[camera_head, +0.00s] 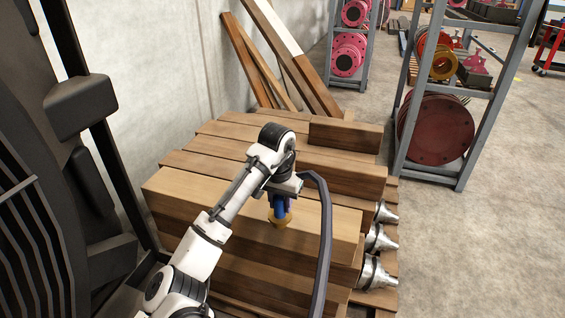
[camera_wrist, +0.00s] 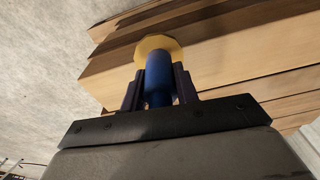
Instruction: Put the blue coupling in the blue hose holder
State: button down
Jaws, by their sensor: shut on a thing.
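The blue coupling (camera_wrist: 158,76) is a blue cylinder with a yellow-orange flange at its far end. My gripper (camera_wrist: 159,88) is shut on it, with one dark finger on each side of the blue body. In the head view the coupling (camera_head: 280,207) hangs below my gripper (camera_head: 281,197), flange down, over or near the top of the stacked wooden beams. I cannot tell whether the flange touches the wood. I cannot make out a blue hose holder in either view.
The stack of wooden beams (camera_head: 180,196) lies under my arm. Several silver metal cones (camera_head: 376,272) stick out at its right side. A dark curved hose (camera_head: 325,235) runs down beside my gripper. A rack (camera_head: 480,130) with red flanged parts stands right; floor (camera_head: 500,250) is clear there.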

jog(key=s+f+n, duration=0.1)
jog(key=s+f, duration=0.4)
jog(key=f, duration=1.1)
jog(key=s+f+n, duration=0.2)
jog(key=s+f, duration=0.4)
jog(key=f, duration=1)
jog(key=s+d+f+n, duration=0.1)
jog(key=s+f, duration=0.4)
jog(key=f, duration=1.2)
jog(key=shift+s, duration=0.3)
jog(key=shift+s, duration=0.15)
